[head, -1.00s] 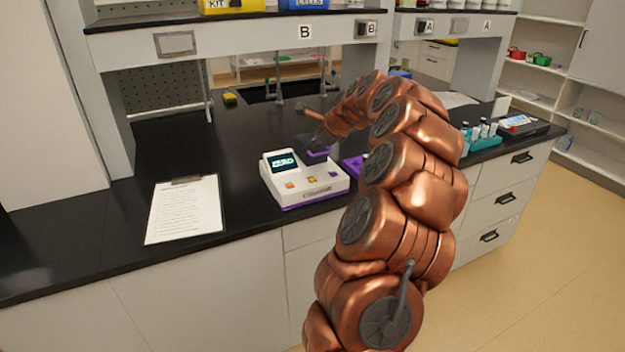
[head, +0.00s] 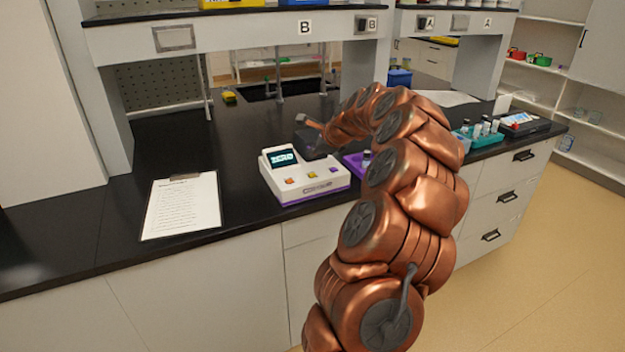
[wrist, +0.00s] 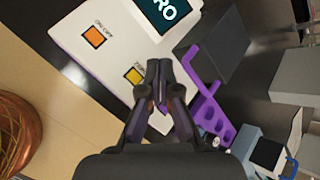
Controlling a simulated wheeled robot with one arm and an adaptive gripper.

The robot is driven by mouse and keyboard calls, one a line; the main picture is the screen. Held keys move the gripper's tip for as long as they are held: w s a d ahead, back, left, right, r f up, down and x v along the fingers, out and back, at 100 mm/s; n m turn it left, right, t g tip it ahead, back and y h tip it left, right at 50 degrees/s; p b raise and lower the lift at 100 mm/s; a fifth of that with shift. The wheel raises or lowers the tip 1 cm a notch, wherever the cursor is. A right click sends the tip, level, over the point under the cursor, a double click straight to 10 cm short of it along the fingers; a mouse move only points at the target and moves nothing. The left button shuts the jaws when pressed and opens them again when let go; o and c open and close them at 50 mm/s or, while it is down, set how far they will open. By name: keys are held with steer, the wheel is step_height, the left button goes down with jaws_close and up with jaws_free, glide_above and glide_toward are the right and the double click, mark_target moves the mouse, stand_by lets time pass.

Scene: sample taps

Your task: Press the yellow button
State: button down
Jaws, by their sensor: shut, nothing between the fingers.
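The white device (head: 305,183) with a purple base stands on the black bench, its small screen (head: 282,158) lit. Along its front are an orange button (head: 289,181), the yellow button (head: 311,175) and a purple button (head: 333,169). In the wrist view the yellow button (wrist: 133,75) lies just left of my gripper's fingertips (wrist: 165,64), and the orange button (wrist: 93,36) is farther up and left. My gripper is shut and empty over the device's front. I cannot tell whether the tips touch it. The purple button is not visible there.
A dark box (wrist: 215,45) stands beside the device. A purple rack (wrist: 211,113) is to the right of the fingers. A clipboard (head: 181,207) lies on the bench at the left. A teal rack (head: 478,137) with vials stands at the right.

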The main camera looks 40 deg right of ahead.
mark_target(314, 175)
steer(key=shift+f+b, duration=0.5)
steer(key=shift+f, duration=1.55)
steer(key=shift+f, duration=0.1)
steer(key=shift+f, duration=0.3)
steer(key=shift+f, duration=0.4)
stand_by(0.5)
stand_by(0.3)
steer(key=shift+r+p, duration=0.7)
steer(key=shift+r, duration=0.1)
steer(key=shift+r+p, duration=1.65)
steer(key=shift+r, duration=0.85)
